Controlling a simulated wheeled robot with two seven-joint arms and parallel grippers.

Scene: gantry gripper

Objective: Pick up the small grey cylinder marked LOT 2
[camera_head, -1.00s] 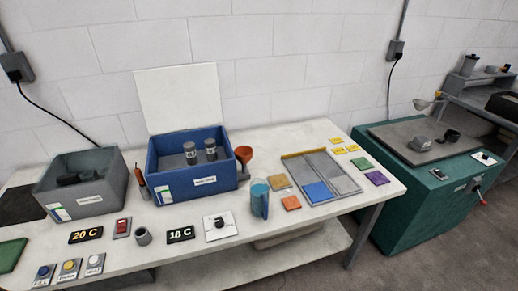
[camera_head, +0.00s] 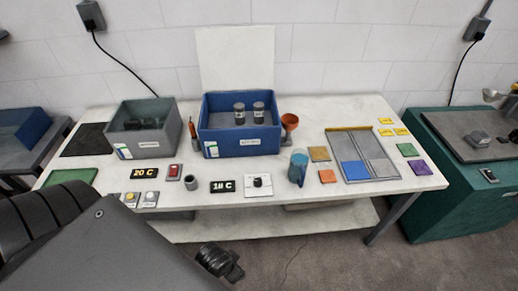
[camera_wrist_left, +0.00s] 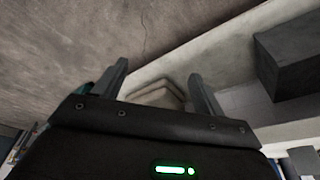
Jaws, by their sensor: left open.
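Two small grey cylinders stand upright in the blue box, a left one (camera_head: 239,114) and a right one (camera_head: 258,113). Each has a pale label too small to read, so I cannot tell which is LOT 2. In the head view my arm fills the lower left, in front of the table and well away from the cylinders. My right gripper is not in view.
A grey box (camera_head: 149,147) with dark items stands left of the blue box. A divided tray (camera_head: 374,176) lies right. A green cabinet (camera_head: 440,200) stands beyond.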

